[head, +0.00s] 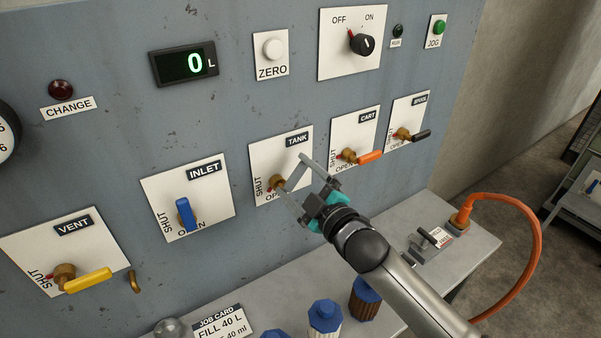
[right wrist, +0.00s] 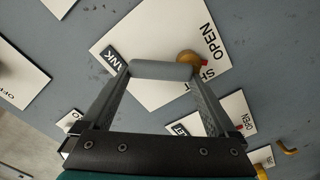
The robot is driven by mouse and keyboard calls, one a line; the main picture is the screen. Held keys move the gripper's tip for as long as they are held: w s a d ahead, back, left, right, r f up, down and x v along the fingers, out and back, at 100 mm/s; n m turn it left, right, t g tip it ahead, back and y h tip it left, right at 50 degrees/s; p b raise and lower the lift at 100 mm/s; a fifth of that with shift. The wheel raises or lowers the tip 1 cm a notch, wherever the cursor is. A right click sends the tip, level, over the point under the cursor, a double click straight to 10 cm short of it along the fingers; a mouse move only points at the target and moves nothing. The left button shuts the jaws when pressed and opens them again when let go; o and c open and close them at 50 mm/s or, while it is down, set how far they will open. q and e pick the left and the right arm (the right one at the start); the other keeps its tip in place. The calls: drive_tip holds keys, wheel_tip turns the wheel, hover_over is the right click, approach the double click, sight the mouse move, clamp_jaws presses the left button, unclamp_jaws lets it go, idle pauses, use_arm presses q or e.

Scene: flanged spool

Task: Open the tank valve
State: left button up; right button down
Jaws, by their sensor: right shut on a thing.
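The tank valve has a brass hub (head: 277,183) on a white plate (head: 295,134) labelled TANK, with SHUT at the left and OPEN at the bottom. Its grey handle (head: 292,172) lies between the fingers of my right gripper (head: 291,175), in front of the plate. In the right wrist view the grey handle (right wrist: 160,71) spans between the two fingertips (right wrist: 152,73), gripped at its ends. The brass hub (right wrist: 188,58) shows beside it, with a red mark at the SHUT side. My gripper hides part of the plate. My left gripper is not in view.
The INLET valve's blue lever (head: 185,214) and the CART valve's orange lever (head: 368,157) flank the tank plate. The VENT valve's yellow lever (head: 88,280) is at lower left. The display (head: 184,64) reads 0 L. Capped bottles (head: 325,315) stand on the ledge below.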

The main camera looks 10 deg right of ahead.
drive_tip(key=shift+s+a+r+n+p, duration=0.15)
drive_tip(key=shift+a+n+p, duration=0.25)
drive_tip(key=shift+n, duration=0.95)
drive_tip(key=shift+s+a+f+n+p, duration=0.1)
drive_tip(key=shift+s+a+n+p, duration=0.3)
drive_tip(key=shift+n, duration=0.9)
drive_tip(key=shift+a+r+n+p, duration=0.15)
drive_tip(key=shift+a+n, duration=0.4)
drive_tip(key=shift+n, duration=0.8)
drive_tip(key=shift+f, duration=0.1)
unclamp_jaws()
drive_tip(key=shift+s, duration=0.1)
drive_tip(key=b+v, duration=0.1)
drive_tip(key=v, duration=1.4)
drive_tip(key=shift+b, duration=0.4)
